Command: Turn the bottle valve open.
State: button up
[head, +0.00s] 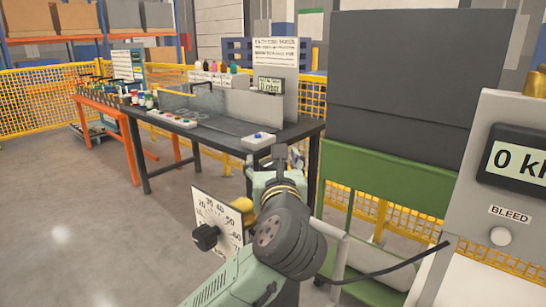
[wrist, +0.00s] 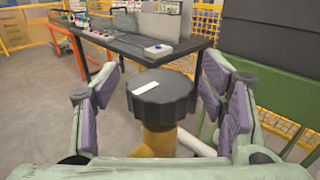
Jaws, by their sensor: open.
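The bottle valve is a round black ribbed handwheel (wrist: 160,92) with a white mark on top, on a brass-coloured stem (wrist: 158,140) in the wrist view. My gripper (wrist: 160,84) is open, with one set of purple pads to the left of the handwheel and one to the right. Gaps show on both sides, so the pads look apart from it. In the head view my gripper (head: 280,165) is partly hidden by my own arm, and I cannot make out the handwheel there.
A dial plate (head: 216,222) with a black knob (head: 205,237) stands left of my arm. A grey panel (head: 505,200) with a display and a bleed button is at right. A green stand (head: 385,178) and a dark workbench (head: 225,143) stand behind. Open floor lies at left.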

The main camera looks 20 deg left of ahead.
jog(key=shift+c, duration=0.6)
jog(key=c, duration=1.1)
